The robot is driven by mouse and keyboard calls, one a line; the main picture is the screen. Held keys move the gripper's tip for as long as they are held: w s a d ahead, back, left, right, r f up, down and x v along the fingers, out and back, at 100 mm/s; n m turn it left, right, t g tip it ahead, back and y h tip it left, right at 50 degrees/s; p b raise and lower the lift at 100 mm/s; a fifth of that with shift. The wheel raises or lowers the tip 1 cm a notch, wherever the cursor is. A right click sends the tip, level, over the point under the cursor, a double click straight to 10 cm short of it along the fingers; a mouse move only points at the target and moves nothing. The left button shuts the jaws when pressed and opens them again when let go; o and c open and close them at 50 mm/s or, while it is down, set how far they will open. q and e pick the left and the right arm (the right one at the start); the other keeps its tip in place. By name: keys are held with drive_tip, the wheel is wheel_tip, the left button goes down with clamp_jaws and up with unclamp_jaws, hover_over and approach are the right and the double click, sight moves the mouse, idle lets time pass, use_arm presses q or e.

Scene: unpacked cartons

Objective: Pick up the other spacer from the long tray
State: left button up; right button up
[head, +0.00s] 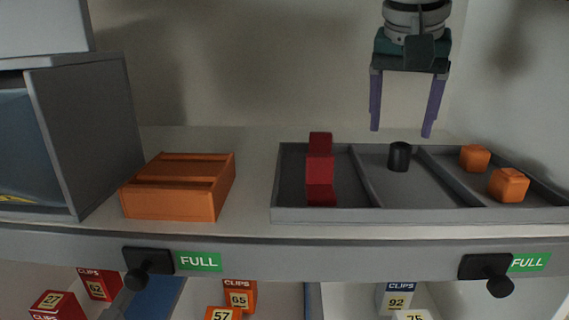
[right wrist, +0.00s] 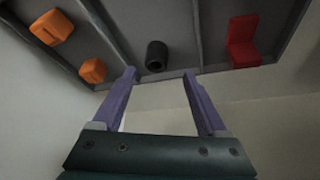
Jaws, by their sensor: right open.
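The long tray (head: 360,215) is grey and split by dividers into compartments on the shelf. The spacer (head: 399,157) is a black cylinder with a hole, standing in the middle compartment near its back; it also shows in the right wrist view (right wrist: 156,56). My right gripper (head: 400,132) points down with its two purple fingers apart, above and slightly behind the spacer. Nothing is between the fingers. In the right wrist view the fingers (right wrist: 158,75) lie short of the spacer, not touching it. My left gripper is not in view.
A red stepped block (head: 320,170) lies in the tray's left compartment, two orange blocks (head: 509,185) in the right one. An orange divided box (head: 177,188) and a grey open carton (head: 85,135) stand left. The wall is close behind the tray.

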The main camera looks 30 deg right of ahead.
sight(402, 146)
drive_tip(key=b+x, duration=0.1)
drive_tip(key=x, duration=0.1)
drive_tip(key=b+x, duration=0.3)
drive_tip(key=b, duration=0.1)
drive_tip(key=shift+s+d+f, duration=0.2)
drive_tip(key=shift+d+f, duration=0.05)
drive_tip(key=shift+f, duration=0.15)
drive_tip(key=shift+r, duration=0.15)
drive_tip(key=shift+c, duration=0.4)
clamp_jaws()
